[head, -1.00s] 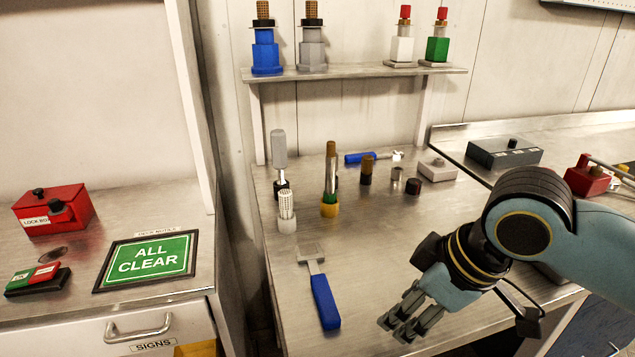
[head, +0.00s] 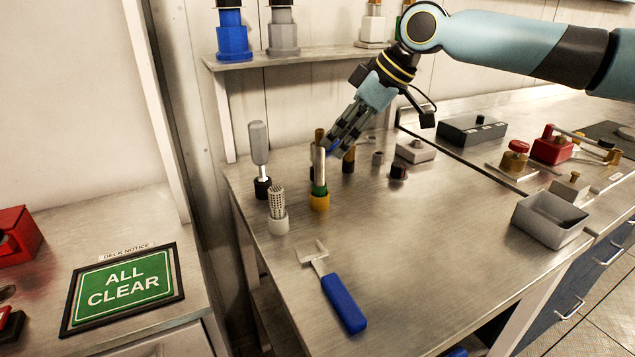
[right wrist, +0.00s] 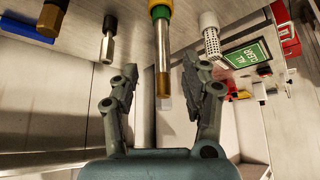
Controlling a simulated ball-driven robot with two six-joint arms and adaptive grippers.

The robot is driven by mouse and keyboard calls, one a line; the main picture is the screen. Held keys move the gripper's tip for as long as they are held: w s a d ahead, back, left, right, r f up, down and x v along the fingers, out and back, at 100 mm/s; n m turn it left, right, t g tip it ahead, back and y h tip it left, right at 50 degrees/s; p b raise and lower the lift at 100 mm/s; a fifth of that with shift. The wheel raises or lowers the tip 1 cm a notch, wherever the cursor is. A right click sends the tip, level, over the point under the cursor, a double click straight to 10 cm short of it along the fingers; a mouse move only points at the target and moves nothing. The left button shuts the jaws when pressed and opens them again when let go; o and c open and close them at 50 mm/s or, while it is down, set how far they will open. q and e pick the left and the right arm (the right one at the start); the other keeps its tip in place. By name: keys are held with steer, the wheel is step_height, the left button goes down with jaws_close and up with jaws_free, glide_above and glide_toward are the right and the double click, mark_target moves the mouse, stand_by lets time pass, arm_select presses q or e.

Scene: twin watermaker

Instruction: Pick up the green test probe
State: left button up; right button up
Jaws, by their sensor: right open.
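A slim upright probe with a green band (head: 319,172) stands in a yellow base on the metal bench in the head view. It has a metal shaft and a brown upper end. In the right wrist view the probe (right wrist: 162,45) runs down between the two spread fingers, its brass-coloured end nearest me. My right gripper (head: 336,147) is open and empty, just right of the probe's upper end in the head view. I cannot tell whether a finger touches it. My left gripper is not in view.
A grey-handled tool (head: 258,145) and a white perforated cylinder (head: 277,203) stand close left of the probe. A brown-topped piece (head: 349,160) stands behind right. A blue-handled scraper (head: 343,303) lies in front. A grey tray (head: 550,218) is far right. A shelf (head: 310,57) is above.

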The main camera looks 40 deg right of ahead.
mark_target(320, 184)
steer(key=x, duration=0.6)
steer(key=shift+w+a+f, duration=0.2)
steer(key=shift+a, duration=0.05)
steer(key=shift+w+f, duration=0.15)
steer(key=shift+f, duration=0.2)
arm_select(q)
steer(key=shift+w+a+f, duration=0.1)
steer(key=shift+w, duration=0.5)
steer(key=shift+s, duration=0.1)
arm_select(e)
jaws_close()
